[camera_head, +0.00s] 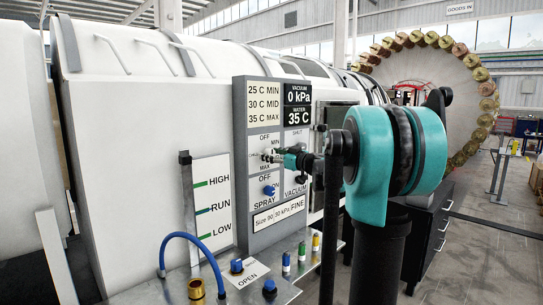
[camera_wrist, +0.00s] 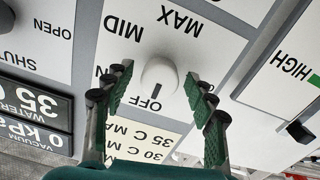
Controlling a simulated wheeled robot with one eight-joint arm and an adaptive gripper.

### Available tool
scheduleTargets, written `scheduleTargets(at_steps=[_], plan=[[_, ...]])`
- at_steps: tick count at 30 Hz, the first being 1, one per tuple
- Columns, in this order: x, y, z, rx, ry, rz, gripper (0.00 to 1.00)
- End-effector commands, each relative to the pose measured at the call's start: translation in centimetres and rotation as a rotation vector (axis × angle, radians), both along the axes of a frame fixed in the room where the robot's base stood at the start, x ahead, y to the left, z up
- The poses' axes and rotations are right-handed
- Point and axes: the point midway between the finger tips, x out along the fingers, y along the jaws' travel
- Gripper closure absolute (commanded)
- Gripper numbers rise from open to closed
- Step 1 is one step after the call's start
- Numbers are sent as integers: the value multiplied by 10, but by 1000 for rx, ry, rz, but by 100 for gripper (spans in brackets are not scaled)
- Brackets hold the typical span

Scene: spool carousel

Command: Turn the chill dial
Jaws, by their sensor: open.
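The chill dial (camera_wrist: 158,76) is a round white knob on a white label plate, seen upside down in the wrist view. OFF, MIN, MID and MAX are printed around it. A dark mark on the knob lies on the side towards OFF. My gripper (camera_wrist: 160,85) is open, with one green-padded finger on each side of the knob. A gap shows between each finger and the knob in this view; the depth is hard to judge. In the head view my gripper (camera_head: 273,156) is at the panel and hides most of the dial.
The grey panel (camera_head: 240,150) also carries a blue spray knob (camera_head: 269,190) below the dial and displays (camera_head: 297,104) reading 0 kPa and 35 C. A blue hose (camera_head: 200,243) and small blue knobs (camera_head: 237,265) are on the ledge below. A large spool wheel (camera_head: 430,70) stands behind.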

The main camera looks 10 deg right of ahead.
Motion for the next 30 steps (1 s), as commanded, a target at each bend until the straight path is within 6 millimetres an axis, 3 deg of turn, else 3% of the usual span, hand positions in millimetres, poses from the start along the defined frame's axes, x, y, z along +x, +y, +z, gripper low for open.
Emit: scheduleTargets(at_steps=[10, 22, 30], plan=[[3, 2, 0, 0, 0, 0, 45], [3, 2, 0, 0, 0, 0, 94], [3, 1, 0, 23, 17, 0, 94]])
